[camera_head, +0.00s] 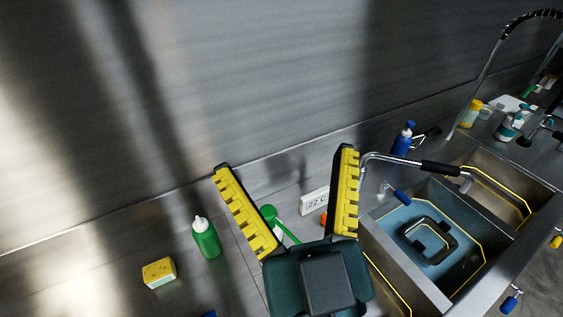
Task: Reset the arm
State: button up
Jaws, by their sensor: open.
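My gripper (285,185) is in the lower middle of the head view. Its two yellow-padded fingers are spread wide apart, with nothing between their tips. The dark palm shows at the bottom edge, and the rest of my arm is out of view. The gripper appears in front of the steel counter and back wall. How far it is from them is hard to tell.
A green bottle (206,240) and a yellow sponge (159,273) stand left of my gripper. A white display (315,203) and a green-handled tool (269,213) are partly behind it. A sink (468,262) with a faucet (410,164) and a blue bottle (402,139) are to the right.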

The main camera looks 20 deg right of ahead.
jog(key=shift+a, duration=0.1)
notch_tip(320, 180, up, 24)
jog(key=p, duration=2.4)
